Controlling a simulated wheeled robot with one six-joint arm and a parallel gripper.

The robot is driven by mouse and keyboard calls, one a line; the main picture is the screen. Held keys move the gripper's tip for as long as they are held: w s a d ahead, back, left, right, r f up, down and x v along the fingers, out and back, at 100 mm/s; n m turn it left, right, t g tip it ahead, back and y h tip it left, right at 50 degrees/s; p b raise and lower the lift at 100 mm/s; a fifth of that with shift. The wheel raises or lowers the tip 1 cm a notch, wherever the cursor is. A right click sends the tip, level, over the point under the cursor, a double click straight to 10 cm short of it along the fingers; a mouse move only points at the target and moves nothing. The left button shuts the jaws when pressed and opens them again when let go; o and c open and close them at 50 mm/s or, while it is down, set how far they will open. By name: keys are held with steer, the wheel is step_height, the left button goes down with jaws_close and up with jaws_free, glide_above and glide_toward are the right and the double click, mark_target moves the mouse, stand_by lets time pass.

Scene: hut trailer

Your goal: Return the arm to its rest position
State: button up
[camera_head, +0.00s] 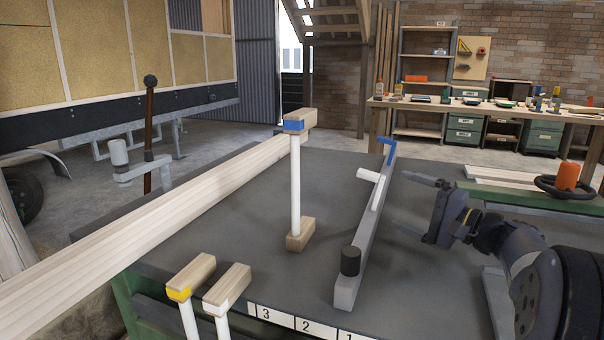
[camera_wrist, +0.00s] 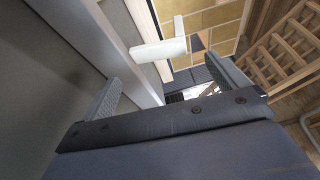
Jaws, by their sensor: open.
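My gripper (camera_head: 414,206) is at the right of the head view, above the dark workbench top (camera_head: 250,215). Its two fingers are spread apart and point left, with nothing between them. It is to the right of a long grey bar (camera_head: 352,262), apart from it as far as I can tell. The bar carries a white handle (camera_head: 374,185), a blue end piece and a black knob. In the wrist view both fingers show apart (camera_wrist: 168,88), and a white cylinder (camera_wrist: 160,49), probably that handle, is beyond them.
A white-rod clamp (camera_head: 295,190) with wooden jaws and a blue mark stands by a long timber beam (camera_head: 130,225). Yellow-marked (camera_head: 192,278) and white-marked (camera_head: 228,288) clamps are at the front edge. A black ring with an orange piece (camera_head: 567,178) lies at right.

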steer(key=x, duration=0.2)
steer(key=shift+w+a, duration=0.2)
steer(key=shift+a, duration=0.05)
steer(key=shift+w+a+r, duration=0.15)
steer(key=shift+w+a, duration=0.1)
